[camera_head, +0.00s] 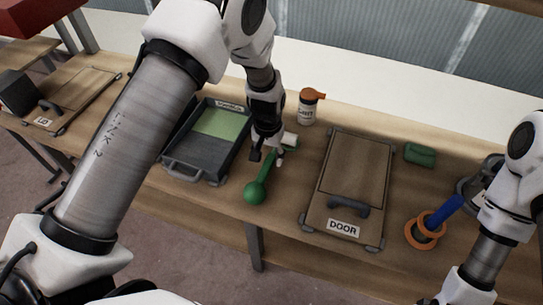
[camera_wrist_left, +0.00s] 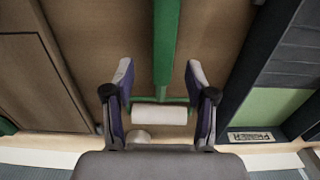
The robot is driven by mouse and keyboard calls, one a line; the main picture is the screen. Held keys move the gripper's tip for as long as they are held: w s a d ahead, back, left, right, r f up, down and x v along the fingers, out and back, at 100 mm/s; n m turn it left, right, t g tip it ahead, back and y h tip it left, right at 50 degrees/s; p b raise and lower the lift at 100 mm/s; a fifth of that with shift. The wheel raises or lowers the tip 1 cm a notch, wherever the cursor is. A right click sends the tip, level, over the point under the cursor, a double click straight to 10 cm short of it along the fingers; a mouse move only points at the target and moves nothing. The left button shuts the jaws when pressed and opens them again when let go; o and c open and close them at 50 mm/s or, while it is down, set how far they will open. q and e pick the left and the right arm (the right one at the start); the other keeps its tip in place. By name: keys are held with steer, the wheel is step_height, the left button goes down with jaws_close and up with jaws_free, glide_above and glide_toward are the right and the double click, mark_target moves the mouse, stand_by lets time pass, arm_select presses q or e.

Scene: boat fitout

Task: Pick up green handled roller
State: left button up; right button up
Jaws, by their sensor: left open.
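The green handled roller (camera_head: 256,191) lies on the wooden bench, its round green handle end toward the front edge and its white roller (camera_head: 291,139) toward the back. My left gripper (camera_head: 267,158) is above it, pointing down, and hides part of it in the head view. In the left wrist view the left gripper (camera_wrist_left: 160,88) is open, with one finger on each side of the green handle (camera_wrist_left: 165,45) and the white roller (camera_wrist_left: 160,115). Whether the fingers touch it cannot be told. My right arm shows at the right, but its gripper is out of view.
A dark paint tray (camera_head: 183,171) with a green inside stands left of the roller. A board labelled DOOR (camera_head: 352,160) lies to the right. A bottle with an orange cap (camera_head: 309,107) stands behind. A green block (camera_head: 420,154) and blue item with orange rings (camera_head: 440,215) lie further right.

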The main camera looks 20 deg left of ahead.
mark_target(267, 164)
arm_select(q)
steer(key=shift+s+a+f+p, duration=0.15)
steer(key=shift+s+f+p, duration=0.35)
steer(key=shift+f+p, duration=0.2)
steer(key=f, duration=0.1)
steer(key=w+f, duration=0.1)
steer(key=f, duration=0.1)
steer(key=shift+w+f, duration=0.1)
steer(key=shift+f, duration=0.2)
steer(key=shift+w+a+f, duration=0.1)
steer(key=shift+w+f, duration=0.05)
steer(key=shift+f, duration=0.2)
steer(key=shift+s+r, duration=0.2)
steer(key=shift+c, duration=0.7)
steer(key=shift+s+r, duration=0.1)
steer(key=c, duration=0.5)
jaws_close()
arm_select(e)
steer(key=shift+s+r, duration=0.15)
steer(key=shift+r, duration=0.4)
steer(key=shift+s+r, duration=0.15)
steer(key=shift+r, duration=0.4)
steer(key=shift+r, duration=0.1)
